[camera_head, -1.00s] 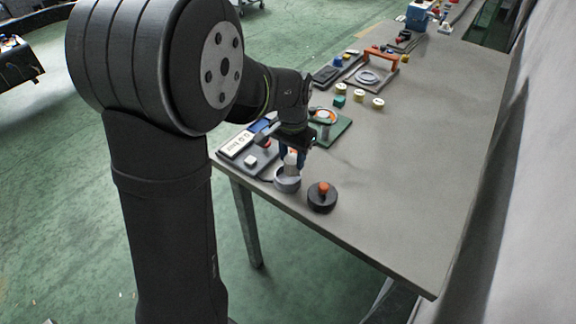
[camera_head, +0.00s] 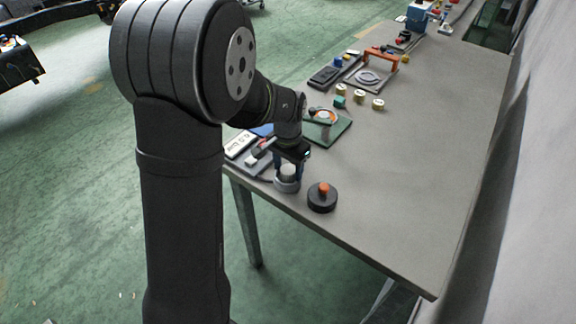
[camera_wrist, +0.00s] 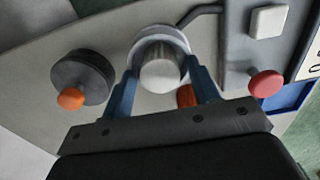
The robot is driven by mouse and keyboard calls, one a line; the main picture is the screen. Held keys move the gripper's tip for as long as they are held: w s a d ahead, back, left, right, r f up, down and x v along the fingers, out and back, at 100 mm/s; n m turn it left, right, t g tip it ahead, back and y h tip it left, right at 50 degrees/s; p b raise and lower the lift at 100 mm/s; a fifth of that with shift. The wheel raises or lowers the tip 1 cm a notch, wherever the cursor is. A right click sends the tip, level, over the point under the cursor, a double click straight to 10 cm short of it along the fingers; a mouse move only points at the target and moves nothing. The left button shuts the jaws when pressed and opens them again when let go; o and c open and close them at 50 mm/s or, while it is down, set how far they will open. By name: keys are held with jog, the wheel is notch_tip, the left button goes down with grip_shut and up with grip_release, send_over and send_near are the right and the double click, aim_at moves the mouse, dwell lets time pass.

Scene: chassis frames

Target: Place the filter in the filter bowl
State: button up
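The filter, a pale grey-white cylinder (camera_head: 288,171), stands in the mouth of the grey filter bowl (camera_head: 287,186) near the table's front edge. In the wrist view the filter (camera_wrist: 160,76) shows inside the bowl's round rim (camera_wrist: 157,33). How deep it sits is hard to tell. In the head view my gripper (camera_head: 288,165) is directly over the bowl.
A dark round lid with an orange knob (camera_head: 322,197) stands just right of the bowl. A panel with a red button (camera_wrist: 266,83) and a white square button (camera_wrist: 269,21) lies on the other side. An orange part (camera_wrist: 187,96) shows by my finger. The table's right side is clear.

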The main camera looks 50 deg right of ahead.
aim_at(288, 169)
jog(key=shift+r, duration=0.15)
notch_tip(288, 169, up, 12)
dwell(0.6)
jog(key=shift+f, duration=4.35)
